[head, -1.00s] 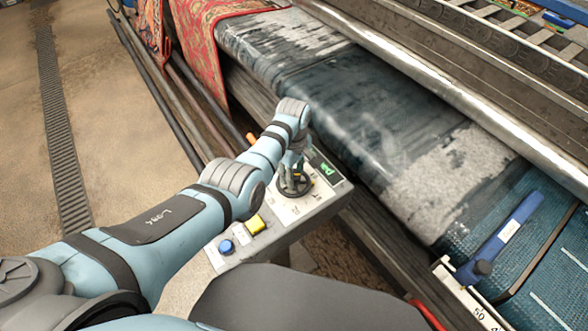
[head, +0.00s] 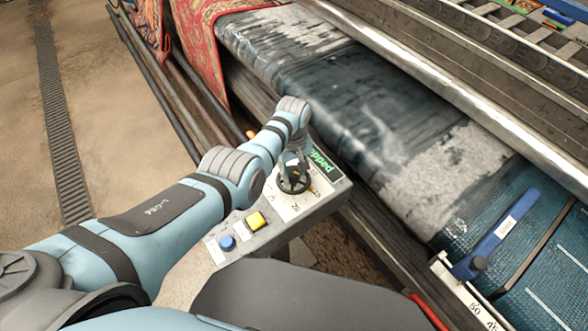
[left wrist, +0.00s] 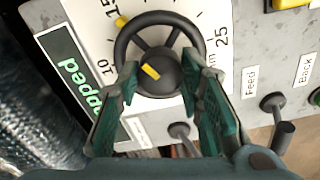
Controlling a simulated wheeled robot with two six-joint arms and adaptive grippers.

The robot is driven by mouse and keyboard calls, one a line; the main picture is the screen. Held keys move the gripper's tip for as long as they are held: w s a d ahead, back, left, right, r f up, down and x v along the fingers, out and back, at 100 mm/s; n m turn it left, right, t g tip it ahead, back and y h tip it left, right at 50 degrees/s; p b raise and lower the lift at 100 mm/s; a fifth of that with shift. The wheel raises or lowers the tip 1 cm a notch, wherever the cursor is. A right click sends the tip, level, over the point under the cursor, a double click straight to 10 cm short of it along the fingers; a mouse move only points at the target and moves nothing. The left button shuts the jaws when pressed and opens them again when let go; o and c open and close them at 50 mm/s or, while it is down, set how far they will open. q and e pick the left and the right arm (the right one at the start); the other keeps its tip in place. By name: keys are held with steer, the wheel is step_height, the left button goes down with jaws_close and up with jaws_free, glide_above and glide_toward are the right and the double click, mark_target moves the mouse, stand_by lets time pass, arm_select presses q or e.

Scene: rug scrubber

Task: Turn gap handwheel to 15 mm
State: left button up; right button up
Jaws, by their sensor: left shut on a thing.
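The gap handwheel (left wrist: 178,19) is a black spoked wheel on a white dial, seen from close up in the left wrist view. A yellow mark (left wrist: 123,21) on its rim lies beside the 15 on the dial. The 10 and 25 also show. In the head view the handwheel (head: 294,184) sits on the grey control panel (head: 303,221), partly covered by my left gripper (head: 294,168). My left gripper (left wrist: 160,80) is shut on the wheel, with one teal-padded finger on each side of the hub. My right gripper is out of view.
A green display (head: 321,164) ending in "pped" is beside the dial. A yellow button (head: 256,221) and a blue button (head: 227,243) are on the panel. The wet belt (head: 370,110) runs behind.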

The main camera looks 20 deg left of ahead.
mark_target(293, 172)
arm_select(q)
steer(key=shift+s+f, duration=0.1)
steer(key=shift+s, duration=0.05)
steer(key=o, duration=1.2)
steer(key=shift+c, duration=0.2)
steer(key=shift+r, duration=0.25)
step_height(293, 172, up, 12)
steer(key=shift+f, duration=0.2)
